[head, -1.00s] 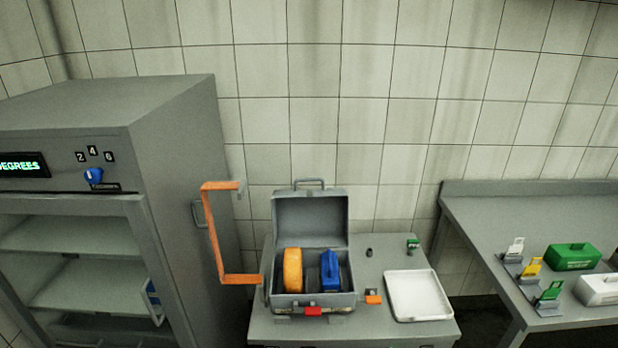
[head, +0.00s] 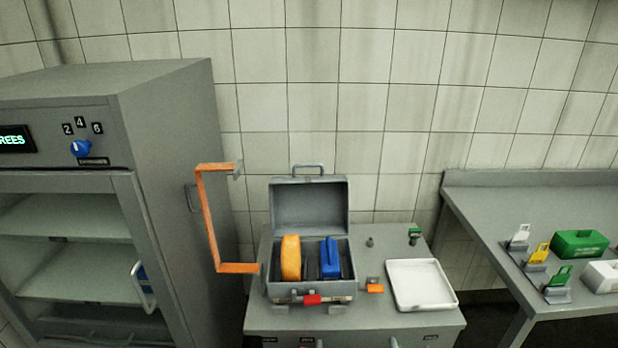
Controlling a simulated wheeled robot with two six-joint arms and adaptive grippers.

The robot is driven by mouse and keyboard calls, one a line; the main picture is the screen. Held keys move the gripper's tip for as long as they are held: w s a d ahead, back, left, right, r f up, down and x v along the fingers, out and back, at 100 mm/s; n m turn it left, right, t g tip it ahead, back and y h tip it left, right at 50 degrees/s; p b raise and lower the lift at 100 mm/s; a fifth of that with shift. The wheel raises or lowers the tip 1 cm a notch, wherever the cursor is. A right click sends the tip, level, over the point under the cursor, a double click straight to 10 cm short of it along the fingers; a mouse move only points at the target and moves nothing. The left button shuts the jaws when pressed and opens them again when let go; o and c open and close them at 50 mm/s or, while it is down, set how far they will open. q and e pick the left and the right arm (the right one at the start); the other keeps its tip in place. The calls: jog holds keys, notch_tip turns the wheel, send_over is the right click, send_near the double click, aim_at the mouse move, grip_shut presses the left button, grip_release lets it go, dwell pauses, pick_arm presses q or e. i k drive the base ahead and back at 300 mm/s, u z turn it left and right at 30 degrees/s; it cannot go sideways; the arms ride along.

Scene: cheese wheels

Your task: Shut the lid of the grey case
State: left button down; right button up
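The grey case (head: 283,291) stands on a grey cabinet top in the middle of the head view. Its lid (head: 309,206) is open, standing up at the back with a handle on top. Inside are an orange wheel (head: 291,258) and a blue block-like item (head: 330,258), side by side. A red latch (head: 312,299) is on the case's front. Neither of my grippers shows in the view.
An orange bracket (head: 208,220) rises just left of the case. A white tray (head: 421,286) lies to its right, with a small orange item (head: 375,288) between. A grey cabinet with shelves (head: 165,110) is at left. A side table (head: 480,205) holds green and white boxes.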

aim_at(306, 205)
jog(key=u, duration=0.45)
jog(key=i, duration=0.7)
jog(key=u, duration=0.5)
